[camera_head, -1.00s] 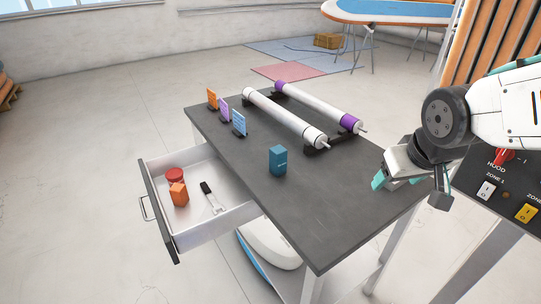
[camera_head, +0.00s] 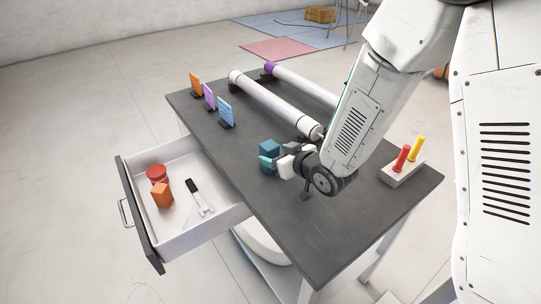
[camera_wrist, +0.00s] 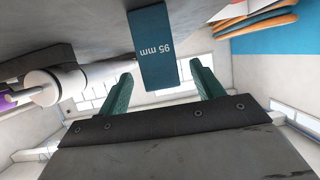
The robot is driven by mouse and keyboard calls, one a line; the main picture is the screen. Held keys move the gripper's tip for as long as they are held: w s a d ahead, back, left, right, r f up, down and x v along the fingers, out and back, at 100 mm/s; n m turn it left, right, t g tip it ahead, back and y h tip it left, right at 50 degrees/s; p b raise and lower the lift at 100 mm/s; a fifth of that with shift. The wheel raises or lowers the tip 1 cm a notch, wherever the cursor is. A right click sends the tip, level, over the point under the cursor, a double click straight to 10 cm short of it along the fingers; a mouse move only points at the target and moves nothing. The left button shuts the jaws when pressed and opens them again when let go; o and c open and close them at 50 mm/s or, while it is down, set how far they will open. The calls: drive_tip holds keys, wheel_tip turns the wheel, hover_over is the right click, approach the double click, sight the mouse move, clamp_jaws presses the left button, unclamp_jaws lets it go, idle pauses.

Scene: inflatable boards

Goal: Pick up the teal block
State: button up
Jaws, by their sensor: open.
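The teal block (camera_head: 269,147) stands on the dark table top, near its middle. My gripper (camera_head: 267,161) is low over the table, right beside the block, and partly hides its lower part in the head view. In the wrist view the block (camera_wrist: 155,48), marked "95 mm", shows ahead of and between the two teal fingertips (camera_wrist: 160,86). The fingers are apart and open, with nothing gripped. I cannot tell whether either finger touches the block.
White rollers (camera_head: 270,101) lie behind the block on the table (camera_head: 270,220). Three small cards (camera_head: 209,97) stand at the back left. A holder with red and yellow handles (camera_head: 404,172) is at the right. An open drawer (camera_head: 180,238) holds an orange block (camera_head: 162,194), a red round item and a tool.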

drive_tip(key=x, duration=0.6)
drive_tip(key=shift+r, duration=0.2)
drive_tip(key=c, duration=1.2)
